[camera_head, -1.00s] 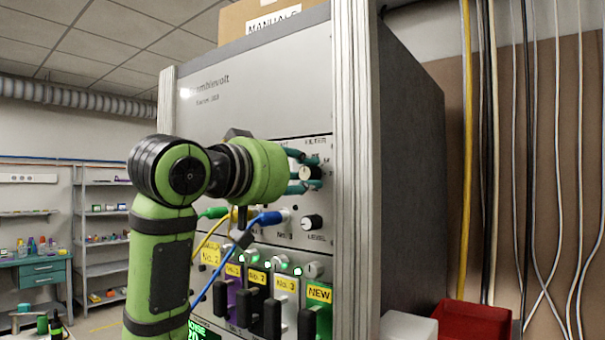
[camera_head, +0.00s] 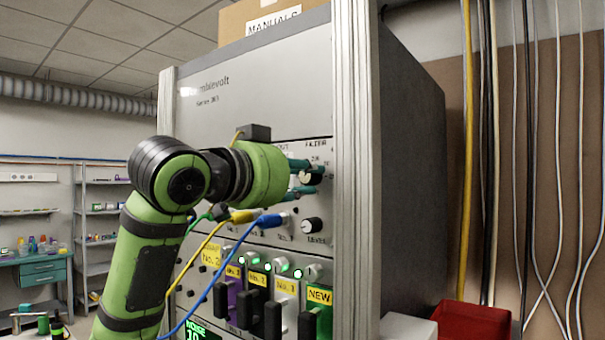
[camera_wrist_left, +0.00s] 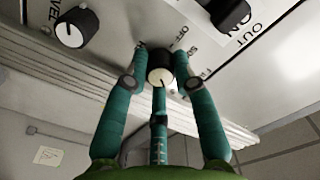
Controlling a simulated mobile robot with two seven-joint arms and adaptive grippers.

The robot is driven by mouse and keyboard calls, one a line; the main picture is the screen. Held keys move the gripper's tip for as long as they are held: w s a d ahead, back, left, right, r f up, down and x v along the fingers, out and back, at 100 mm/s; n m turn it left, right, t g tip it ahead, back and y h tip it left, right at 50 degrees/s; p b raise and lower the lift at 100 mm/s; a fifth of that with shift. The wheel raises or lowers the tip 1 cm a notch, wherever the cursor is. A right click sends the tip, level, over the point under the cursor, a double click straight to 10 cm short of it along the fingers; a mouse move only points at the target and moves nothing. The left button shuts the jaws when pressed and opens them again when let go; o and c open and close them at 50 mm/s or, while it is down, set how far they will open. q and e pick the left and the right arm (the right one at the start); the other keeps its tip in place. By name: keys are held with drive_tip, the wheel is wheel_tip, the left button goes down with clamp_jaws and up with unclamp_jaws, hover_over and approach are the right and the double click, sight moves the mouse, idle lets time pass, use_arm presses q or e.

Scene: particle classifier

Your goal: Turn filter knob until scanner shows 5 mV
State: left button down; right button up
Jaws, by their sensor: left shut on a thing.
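The black filter knob with a pale face (camera_head: 310,178) is on the front panel, under the FILTER label. My left gripper (camera_head: 308,172) is at the knob, its teal fingers shut around it. The left wrist view shows the fingers closed about the knob (camera_wrist_left: 160,76), with printed scale marks beside it, including OFF. A green-lit scanner display (camera_head: 200,333) at the bottom reads NOISE with a number that looks like 10; its lower part is cut off. My right gripper is out of view.
The LEVEL knob (camera_head: 312,226) sits below the filter knob. Blue (camera_head: 268,221) and yellow (camera_head: 243,216) plugs with hanging cables are close under my left wrist. Labelled modules with black handles line the rack below. A red bin (camera_head: 474,322) is at lower right.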

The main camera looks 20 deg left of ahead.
use_arm(q)
drive_tip(key=shift+m, duration=0.6)
drive_tip(key=c, duration=1)
unclamp_jaws()
drive_tip(key=v, duration=1.2)
drive_tip(key=shift+r, duration=0.1)
